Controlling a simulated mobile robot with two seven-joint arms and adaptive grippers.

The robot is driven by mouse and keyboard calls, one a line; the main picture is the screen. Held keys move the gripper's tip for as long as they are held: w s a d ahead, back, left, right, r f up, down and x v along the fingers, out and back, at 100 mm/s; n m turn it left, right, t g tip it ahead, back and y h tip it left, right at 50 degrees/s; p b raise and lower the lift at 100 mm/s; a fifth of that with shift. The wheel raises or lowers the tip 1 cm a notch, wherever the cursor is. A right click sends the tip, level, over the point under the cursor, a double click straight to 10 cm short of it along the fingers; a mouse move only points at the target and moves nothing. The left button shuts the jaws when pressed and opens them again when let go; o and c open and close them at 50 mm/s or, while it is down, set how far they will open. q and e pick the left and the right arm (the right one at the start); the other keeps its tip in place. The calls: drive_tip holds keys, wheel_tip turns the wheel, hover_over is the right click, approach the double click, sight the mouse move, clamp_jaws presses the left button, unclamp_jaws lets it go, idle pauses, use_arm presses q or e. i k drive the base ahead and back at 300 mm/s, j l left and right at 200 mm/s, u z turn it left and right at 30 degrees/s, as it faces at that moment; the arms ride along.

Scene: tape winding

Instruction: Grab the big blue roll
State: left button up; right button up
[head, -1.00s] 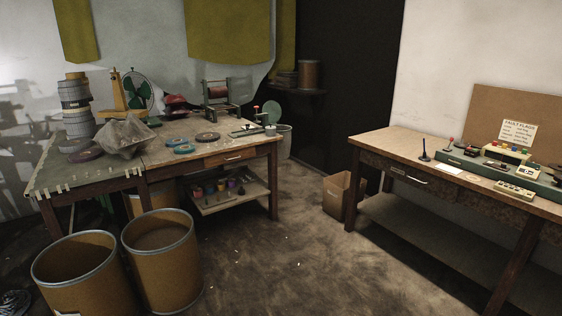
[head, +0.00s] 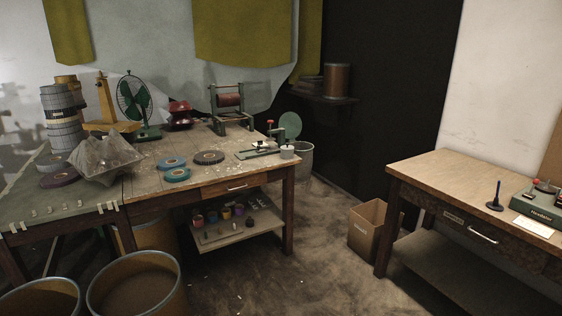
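Two teal-blue rolls lie flat on the wooden left table. One blue roll (head: 172,163) is a little farther back, and the other blue roll (head: 177,175) is in front of it near the table's front edge. They look close in size, and I cannot tell surely which is bigger. A dark brownish roll (head: 208,157) lies just to their right. Neither of my grippers shows in the head view.
A crumpled grey bundle (head: 106,158) and stacked grey reels (head: 62,120) are left of the rolls. A green fan (head: 134,100) stands behind. Brown drums (head: 138,284) stand on the floor in front. A cardboard box (head: 370,226) is by the right table (head: 440,172).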

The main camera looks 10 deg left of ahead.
sight(166, 164)
drive_tip(key=i+u, duration=0.1)
drive_tip(key=i, duration=0.65)
drive_tip(key=i+l+u, duration=0.15)
drive_tip(key=i, duration=0.55)
